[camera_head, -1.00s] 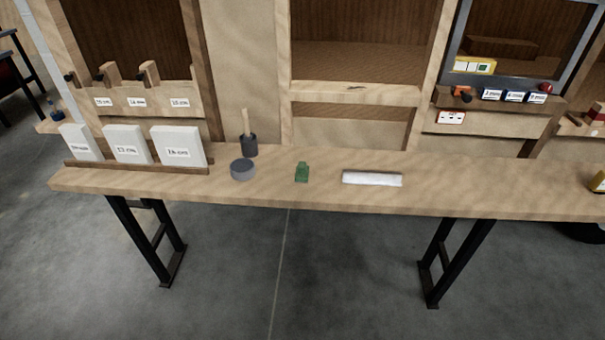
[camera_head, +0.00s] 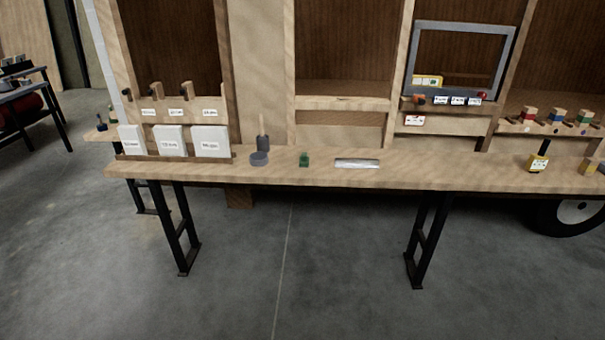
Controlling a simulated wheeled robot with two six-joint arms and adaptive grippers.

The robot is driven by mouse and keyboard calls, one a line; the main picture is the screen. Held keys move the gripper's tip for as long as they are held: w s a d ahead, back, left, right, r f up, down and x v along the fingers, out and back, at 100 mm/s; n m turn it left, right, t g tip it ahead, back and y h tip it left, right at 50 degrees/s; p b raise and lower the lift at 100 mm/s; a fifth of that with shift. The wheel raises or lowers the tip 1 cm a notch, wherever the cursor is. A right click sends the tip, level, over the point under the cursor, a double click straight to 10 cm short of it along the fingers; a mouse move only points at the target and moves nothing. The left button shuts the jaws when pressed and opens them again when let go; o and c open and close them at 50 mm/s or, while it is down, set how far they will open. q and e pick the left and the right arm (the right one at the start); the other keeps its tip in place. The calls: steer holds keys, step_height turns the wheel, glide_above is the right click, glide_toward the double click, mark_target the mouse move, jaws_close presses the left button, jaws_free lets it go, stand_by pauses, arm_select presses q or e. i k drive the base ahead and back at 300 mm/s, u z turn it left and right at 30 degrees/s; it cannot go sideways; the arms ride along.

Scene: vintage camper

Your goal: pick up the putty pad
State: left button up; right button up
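No item in view is clearly readable as the putty pad. On the wooden bench (camera_head: 450,178) lie a dark grey round puck (camera_head: 259,159), a small green block or bottle (camera_head: 304,160) and a flat whitish strip (camera_head: 356,163). A dark cup (camera_head: 263,144) with a wooden handle standing in it is just behind the puck. A yellow-edged item (camera_head: 427,81) with pale squares is on the shelf behind the bench. Neither of my grippers shows in the head view.
White labelled blocks (camera_head: 168,140) stand in a rack at the bench's left end. A yellow-and-black container (camera_head: 538,160) stands toward the right. Dark trestle legs (camera_head: 178,230) support the bench. Open concrete floor (camera_head: 300,270) lies in front; a wheel (camera_head: 580,212) shows at right.

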mark_target(304, 161)
steer(key=z, duration=0.6)
steer(key=i, duration=0.55)
steer(key=z, duration=0.55)
steer(key=i, duration=1.2)
steer(key=u, duration=0.35)
